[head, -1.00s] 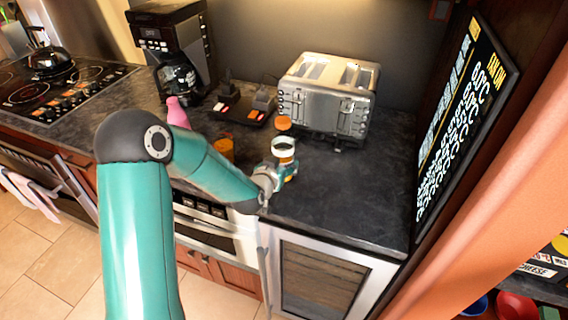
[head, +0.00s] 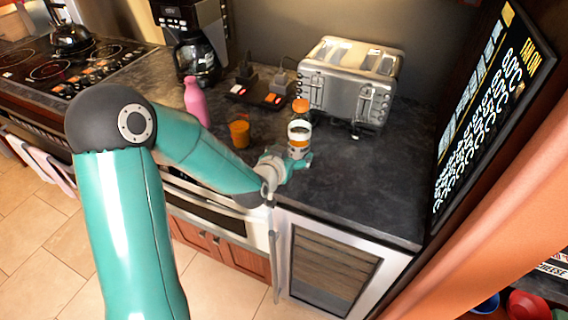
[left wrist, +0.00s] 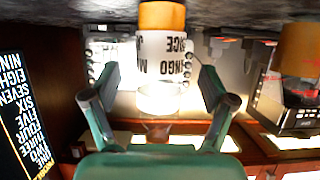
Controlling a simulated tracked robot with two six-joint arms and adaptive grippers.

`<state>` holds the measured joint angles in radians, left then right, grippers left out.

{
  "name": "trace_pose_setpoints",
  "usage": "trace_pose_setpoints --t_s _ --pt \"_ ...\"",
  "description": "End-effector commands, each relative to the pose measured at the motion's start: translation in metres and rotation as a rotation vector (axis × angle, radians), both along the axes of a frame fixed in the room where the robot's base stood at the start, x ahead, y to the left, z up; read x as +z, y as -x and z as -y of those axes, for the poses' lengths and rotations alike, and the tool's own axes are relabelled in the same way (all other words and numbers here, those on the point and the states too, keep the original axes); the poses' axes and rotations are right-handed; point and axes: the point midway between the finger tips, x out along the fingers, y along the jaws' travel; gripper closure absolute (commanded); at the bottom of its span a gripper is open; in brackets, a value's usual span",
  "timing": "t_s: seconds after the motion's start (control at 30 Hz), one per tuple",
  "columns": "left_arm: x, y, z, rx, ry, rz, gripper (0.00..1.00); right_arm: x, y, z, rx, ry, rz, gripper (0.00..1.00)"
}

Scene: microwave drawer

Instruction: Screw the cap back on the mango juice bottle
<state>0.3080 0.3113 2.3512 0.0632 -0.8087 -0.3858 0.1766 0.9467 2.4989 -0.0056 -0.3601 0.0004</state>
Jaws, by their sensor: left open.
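The mango juice bottle (head: 299,134) stands upright on the dark counter in front of the toaster. It has a white label and orange juice low down. In the left wrist view the bottle (left wrist: 162,55) appears upside down, with its lettering inverted. My left gripper (head: 292,164) is low at the bottle. In the left wrist view my left gripper's fingers (left wrist: 158,75) are open, one on each side of the bottle. My right gripper is not in view.
The toaster (head: 350,80) stands close behind the bottle. An orange cup (head: 239,134) and a pink bottle (head: 196,103) stand to the left, near a coffee maker (head: 195,40). The counter (head: 385,185) is clear to the right, up to a wall with a dark sign (head: 490,110).

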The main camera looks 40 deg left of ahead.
Motion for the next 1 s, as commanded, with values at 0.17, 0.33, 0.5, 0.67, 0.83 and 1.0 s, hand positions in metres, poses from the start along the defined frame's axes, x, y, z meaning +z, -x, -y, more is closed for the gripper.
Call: trace_pose_setpoints --t_s 0.17,0.33,0.5,0.67,0.83,1.0 --pt "0.012 0.032 0.007 0.001 0.0 0.002 0.16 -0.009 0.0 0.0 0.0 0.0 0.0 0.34" --pt "0.021 0.051 0.012 0.0 0.0 0.001 0.16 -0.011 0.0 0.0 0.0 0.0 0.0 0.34" --pt "0.024 0.059 0.015 -0.001 0.001 -0.001 0.16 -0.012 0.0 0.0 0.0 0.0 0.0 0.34" --pt "0.025 0.06 0.015 0.0 0.0 -0.001 0.16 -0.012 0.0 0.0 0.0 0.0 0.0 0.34" --pt "0.024 0.059 0.015 0.0 0.0 -0.001 0.16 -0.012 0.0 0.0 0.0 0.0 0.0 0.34" --pt "0.025 0.059 0.015 0.0 0.0 -0.001 0.16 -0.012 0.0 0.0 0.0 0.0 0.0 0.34"
